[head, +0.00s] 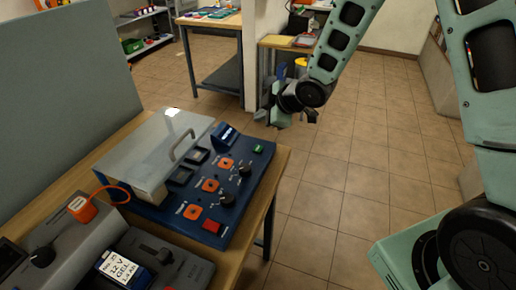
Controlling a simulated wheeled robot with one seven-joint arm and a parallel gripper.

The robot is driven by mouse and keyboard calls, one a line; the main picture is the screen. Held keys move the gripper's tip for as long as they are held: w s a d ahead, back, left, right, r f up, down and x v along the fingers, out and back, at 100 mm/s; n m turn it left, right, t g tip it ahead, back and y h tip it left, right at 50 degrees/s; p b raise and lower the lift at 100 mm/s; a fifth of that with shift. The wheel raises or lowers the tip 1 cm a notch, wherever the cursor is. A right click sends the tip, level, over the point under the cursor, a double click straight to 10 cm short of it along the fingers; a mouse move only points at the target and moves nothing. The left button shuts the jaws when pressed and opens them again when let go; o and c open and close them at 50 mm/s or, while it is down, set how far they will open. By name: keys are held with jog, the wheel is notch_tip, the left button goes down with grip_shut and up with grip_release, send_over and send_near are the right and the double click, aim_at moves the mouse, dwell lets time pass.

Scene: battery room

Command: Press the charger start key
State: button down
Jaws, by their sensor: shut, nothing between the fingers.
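The charger (265,172) is a dark blue box with a sloping panel on the wooden bench. A small green key (258,149) sits near the panel's far right corner, uncovered. A larger red key (211,226) sits near the panel's front edge. Labels beside both keys are too small to read. My gripper (272,117) is shut and empty. It appears in the picture above the green key, over the floor beyond the bench, apart from the charger. The fingers are small and partly hidden by the wrist.
A clear lid with a handle (184,143) covers the charger's left part. Black knobs (227,200) and orange-framed switches (193,211) stand on the panel. A battery (120,268) and an orange plug (80,208) are at the front left.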

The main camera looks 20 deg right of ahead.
aim_at(261, 150)
jog(key=shift+f+b, duration=3.55)
jog(key=shift+f, duration=0.85)
jog(key=shift+f+b, duration=0.4)
jog(key=shift+b, duration=0.05)
jog(key=shift+f+b, duration=0.35)
jog(key=shift+r, duration=0.1)
jog(key=shift+r+p, duration=0.65)
jog(key=shift+r, duration=0.05)
notch_tip(261, 150, up, 5)
jog(key=p, duration=0.4)
jog(key=shift+r, duration=0.1)
